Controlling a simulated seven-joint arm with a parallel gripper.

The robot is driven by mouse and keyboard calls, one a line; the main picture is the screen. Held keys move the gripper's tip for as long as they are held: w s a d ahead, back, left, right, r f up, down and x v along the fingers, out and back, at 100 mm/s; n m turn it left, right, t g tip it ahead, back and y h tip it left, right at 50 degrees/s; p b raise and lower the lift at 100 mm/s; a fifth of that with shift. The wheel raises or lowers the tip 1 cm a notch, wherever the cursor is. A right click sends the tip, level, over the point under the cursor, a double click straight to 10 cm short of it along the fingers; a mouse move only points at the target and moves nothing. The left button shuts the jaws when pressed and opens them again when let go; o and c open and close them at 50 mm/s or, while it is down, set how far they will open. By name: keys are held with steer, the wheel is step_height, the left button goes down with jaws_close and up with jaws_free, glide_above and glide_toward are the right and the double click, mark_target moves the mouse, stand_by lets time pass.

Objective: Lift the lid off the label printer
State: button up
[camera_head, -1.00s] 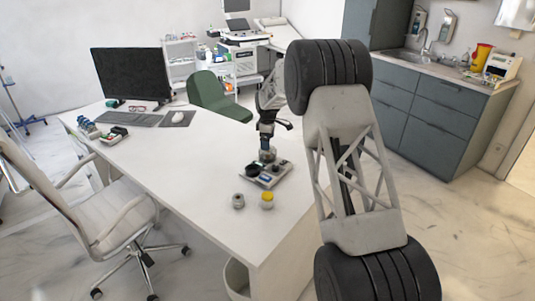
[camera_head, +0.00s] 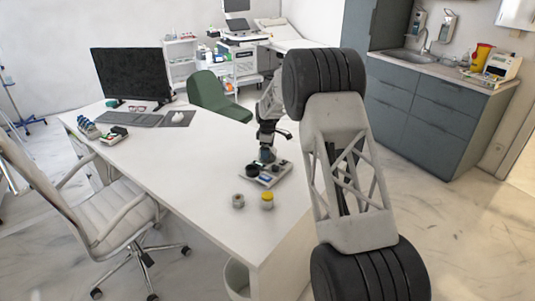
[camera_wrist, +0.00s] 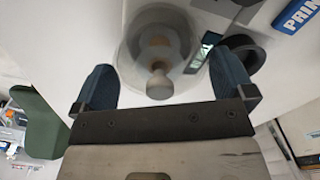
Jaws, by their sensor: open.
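The label printer appears in the head view as a low grey unit (camera_head: 268,180) on the near right part of the white desk. In the wrist view a blue panel with the letters "PRIN" (camera_wrist: 298,16) shows at the top right. A clear round lid (camera_wrist: 135,38) with a pale, stacked knob (camera_wrist: 158,65) shows there, seen from above. My gripper (camera_wrist: 163,75) is open, its two blue fingers on either side of the knob, with gaps on both sides. In the head view my gripper (camera_head: 267,152) is over the unit's far end and hides part of it.
A dark ring-shaped part (camera_wrist: 243,54) is right of the lid in the wrist view. The desk's middle (camera_head: 190,160) is clear. A monitor (camera_head: 131,74) stands at its far end.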

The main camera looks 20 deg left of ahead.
steer(key=shift+f, duration=0.95)
steer(key=shift+c, duration=0.3)
steer(key=c, duration=0.6)
steer(key=shift+o, duration=0.2)
steer(key=shift+r, duration=5)
